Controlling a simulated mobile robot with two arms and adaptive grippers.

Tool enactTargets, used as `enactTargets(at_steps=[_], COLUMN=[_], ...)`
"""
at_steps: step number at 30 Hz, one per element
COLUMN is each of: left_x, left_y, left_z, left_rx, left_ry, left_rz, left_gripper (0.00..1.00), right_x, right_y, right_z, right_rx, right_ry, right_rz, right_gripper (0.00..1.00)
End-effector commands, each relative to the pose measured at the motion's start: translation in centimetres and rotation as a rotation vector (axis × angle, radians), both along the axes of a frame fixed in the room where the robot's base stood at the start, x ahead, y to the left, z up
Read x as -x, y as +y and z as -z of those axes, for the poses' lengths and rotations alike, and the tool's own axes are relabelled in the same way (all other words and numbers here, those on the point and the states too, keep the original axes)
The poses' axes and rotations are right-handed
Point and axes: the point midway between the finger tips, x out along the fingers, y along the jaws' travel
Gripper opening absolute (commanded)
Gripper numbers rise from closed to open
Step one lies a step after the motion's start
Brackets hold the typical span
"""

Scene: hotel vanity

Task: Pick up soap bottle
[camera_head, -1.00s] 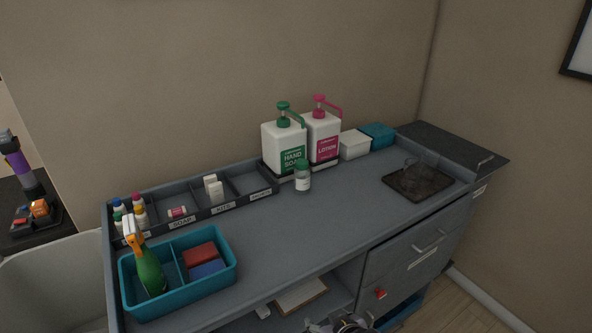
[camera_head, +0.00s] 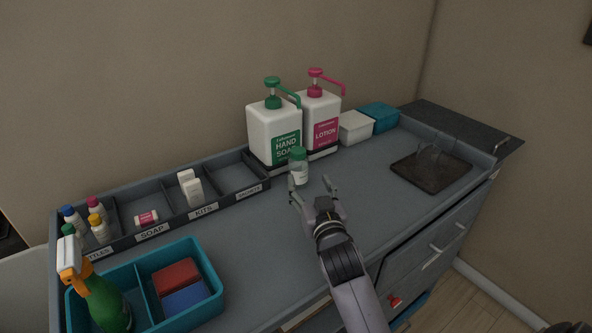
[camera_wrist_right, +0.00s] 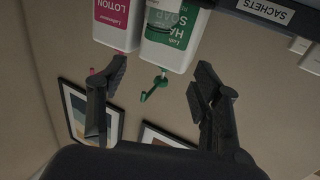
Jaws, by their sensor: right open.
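The hand soap bottle (camera_head: 272,135) is large and white with a green pump and green label. It stands upright at the back of the counter, left of the pink-labelled lotion bottle (camera_head: 320,122). A small clear bottle with a green cap (camera_head: 299,170) stands just in front of it. My right gripper (camera_head: 311,188) is open and empty over the counter, in front of the small bottle. In the right wrist view the hand soap bottle (camera_wrist_right: 180,54) appears upside down beyond the open fingers (camera_wrist_right: 160,75), apart from them. My left gripper is out of view.
A divided tray (camera_head: 150,234) with small bottles and boxes runs along the wall. A teal caddy (camera_head: 215,296) with a spray bottle sits front left. White (camera_head: 355,128) and teal boxes (camera_head: 381,117) and a dark tray (camera_head: 425,183) are at right. The middle counter is clear.

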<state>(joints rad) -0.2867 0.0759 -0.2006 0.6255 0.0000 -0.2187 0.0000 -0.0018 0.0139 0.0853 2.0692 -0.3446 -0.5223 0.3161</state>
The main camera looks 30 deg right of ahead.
Motion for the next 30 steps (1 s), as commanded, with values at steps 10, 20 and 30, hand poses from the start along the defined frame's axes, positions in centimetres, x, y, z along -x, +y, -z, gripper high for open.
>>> enactTargets(at_steps=[10, 20, 30], left_x=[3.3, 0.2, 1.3], left_y=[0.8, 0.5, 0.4], left_z=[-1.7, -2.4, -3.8], left_rx=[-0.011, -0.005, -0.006], left_ry=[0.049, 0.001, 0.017], left_rz=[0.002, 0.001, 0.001], left_gripper=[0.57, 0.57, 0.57], right_x=[-6.8, -10.2, -13.1], right_y=[-1.9, -2.7, -4.1], right_z=[-0.3, -0.1, -0.1], right_rx=[0.001, 0.000, 0.001], right_ry=[0.003, 0.003, 0.005], right_rz=[0.000, 0.000, 0.001], right_gripper=[0.59, 0.59, 0.59])
